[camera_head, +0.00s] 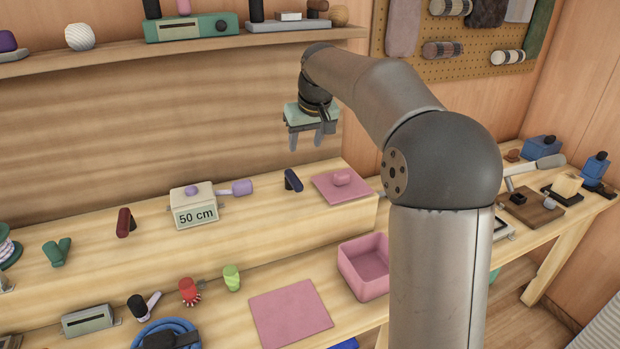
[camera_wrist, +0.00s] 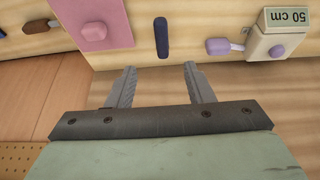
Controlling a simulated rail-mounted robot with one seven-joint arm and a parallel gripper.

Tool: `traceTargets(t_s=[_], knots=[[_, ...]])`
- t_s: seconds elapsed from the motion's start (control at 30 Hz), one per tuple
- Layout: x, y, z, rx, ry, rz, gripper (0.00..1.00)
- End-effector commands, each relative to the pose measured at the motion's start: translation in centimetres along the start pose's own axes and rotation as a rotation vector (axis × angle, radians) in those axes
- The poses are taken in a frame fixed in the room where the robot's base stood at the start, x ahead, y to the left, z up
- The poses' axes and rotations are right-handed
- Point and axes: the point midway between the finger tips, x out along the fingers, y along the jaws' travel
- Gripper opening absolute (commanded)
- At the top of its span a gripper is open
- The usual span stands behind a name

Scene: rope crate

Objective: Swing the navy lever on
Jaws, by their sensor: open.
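The navy lever (camera_head: 292,180) stands on the raised wooden step, between the box marked 50 cm and a pink lid. In the wrist view the navy lever (camera_wrist: 161,37) is a dark blue bar just beyond my fingertips, roughly centred between them. My gripper (camera_head: 307,143) is above and behind the lever, near the back wall, with its fingers pointing down. In the wrist view my gripper (camera_wrist: 159,72) is open and empty, its two grey fingers apart and not touching the lever.
The 50 cm box (camera_head: 195,207) with a purple knob stands left of the lever. The pink lid (camera_head: 341,186) lies close on its right. A dark red lever (camera_head: 124,222) is farther left. A shelf (camera_head: 180,52) runs above. A pink crate (camera_head: 364,267) stands below.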

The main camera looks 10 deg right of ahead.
Motion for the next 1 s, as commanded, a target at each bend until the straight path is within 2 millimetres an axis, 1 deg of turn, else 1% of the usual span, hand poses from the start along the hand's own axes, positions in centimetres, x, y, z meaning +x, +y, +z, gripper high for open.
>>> traceTargets(t_s=[0.17, 0.5, 0.6, 0.7, 0.8, 1.0], knots=[[3.4, -0.1, 0.1, 0.001, -0.006, -0.002, 0.47], [10.9, 0.0, 0.2, 0.001, -0.006, -0.001, 0.47], [12.8, 0.0, 0.1, 0.001, -0.005, -0.001, 0.47], [14.3, 0.0, 0.1, 0.000, -0.004, 0.000, 0.47], [15.4, -0.1, 0.1, 0.000, -0.003, 0.000, 0.47], [16.3, 0.0, 0.1, 0.001, -0.001, 0.000, 0.47]])
